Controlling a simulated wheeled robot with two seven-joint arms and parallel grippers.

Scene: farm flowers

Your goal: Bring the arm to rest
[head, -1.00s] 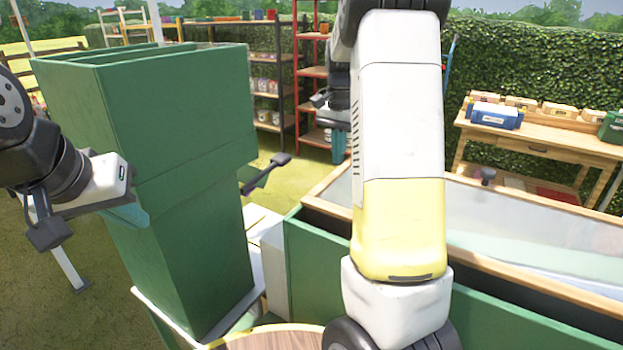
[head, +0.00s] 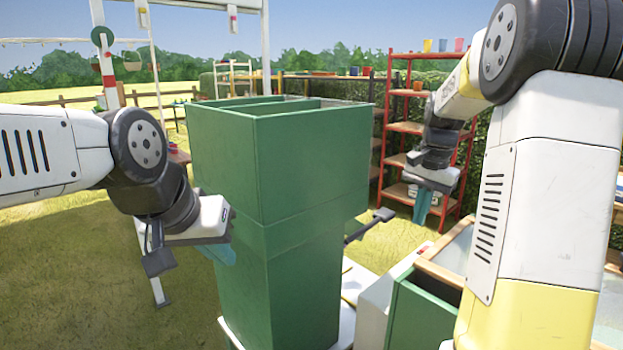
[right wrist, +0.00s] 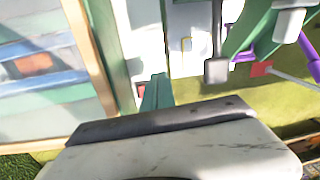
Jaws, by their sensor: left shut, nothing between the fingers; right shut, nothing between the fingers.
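My left gripper (head: 223,254) comes in from the left in the head view. Its teal fingers are shut and empty, close to the left side of a tall green bin (head: 300,170); the bin partly overlaps them, and I cannot tell whether they touch. My right gripper (head: 424,207) hangs with its fingers pointing down, to the right of the bin and in front of the red shelf rack. It is shut and empty. In the right wrist view the teal fingers (right wrist: 157,92) show above the pale gripper housing, with nothing held.
The bin stands upright with an open, divided top. A green planter box (head: 420,310) with a wooden rim is at lower right. A red shelf rack (head: 405,128) with pots stands behind my right gripper. Grass (head: 60,250) lies open at left.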

